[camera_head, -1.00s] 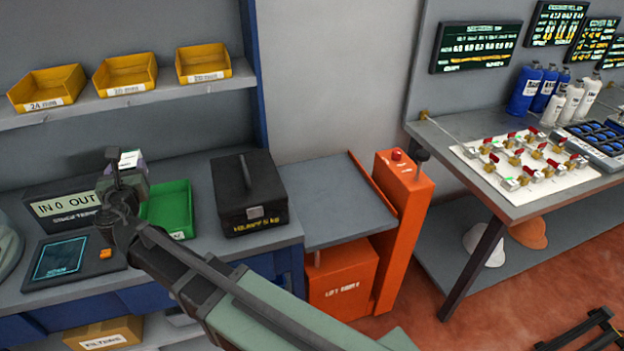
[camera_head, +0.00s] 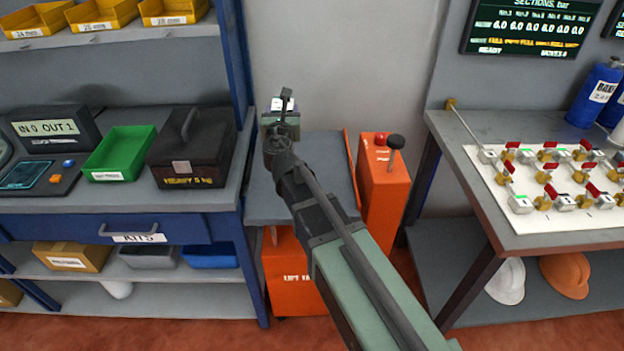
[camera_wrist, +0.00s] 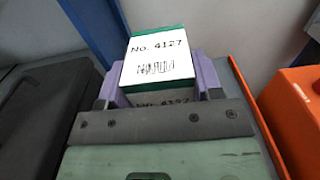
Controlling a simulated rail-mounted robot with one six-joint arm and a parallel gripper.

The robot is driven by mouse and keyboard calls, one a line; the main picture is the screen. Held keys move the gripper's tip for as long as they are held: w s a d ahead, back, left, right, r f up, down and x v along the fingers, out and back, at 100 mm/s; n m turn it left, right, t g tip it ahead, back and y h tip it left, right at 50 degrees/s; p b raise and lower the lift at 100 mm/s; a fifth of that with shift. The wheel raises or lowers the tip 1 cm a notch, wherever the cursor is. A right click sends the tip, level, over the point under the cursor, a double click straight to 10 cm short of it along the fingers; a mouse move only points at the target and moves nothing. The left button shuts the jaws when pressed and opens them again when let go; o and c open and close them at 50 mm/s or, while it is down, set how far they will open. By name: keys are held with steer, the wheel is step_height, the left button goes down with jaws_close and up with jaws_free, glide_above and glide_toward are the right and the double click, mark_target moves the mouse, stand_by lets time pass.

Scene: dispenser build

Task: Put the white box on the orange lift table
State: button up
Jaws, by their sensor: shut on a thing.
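The white box (camera_wrist: 160,55) has a "No. 4127" label, a barcode and green edges. My gripper (camera_wrist: 160,80) is shut on it, with a purple finger on each side in the wrist view. In the head view my gripper (camera_head: 281,106) is over the back left part of the lift table; the box is mostly hidden there. The orange lift table (camera_head: 287,272) has a grey top (camera_head: 325,150) and an orange post (camera_head: 384,190) at its right. My arm covers much of the top. I cannot tell whether the box touches it.
A black heavy case (camera_head: 190,150) stands on the bench left of the lift table, beside a green tray (camera_head: 120,153). The post carries a red button (camera_head: 381,139) and a black knob (camera_head: 396,142). A bench with valves (camera_head: 550,180) is at the right.

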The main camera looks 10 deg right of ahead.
steer(key=shift+d+f, duration=0.4)
steer(key=shift+d, duration=0.05)
step_height(320, 180, down, 20)
steer(key=b, duration=2)
steer(key=shift+f, duration=0.2)
steer(key=shift+r, duration=0.3)
steer(key=shift+f, duration=0.25)
steer(key=o, duration=1.1)
steer(key=shift+r, duration=0.1)
steer(key=shift+r, duration=0.3)
steer(key=v, duration=1.2)
steer(key=shift+f, duration=0.1)
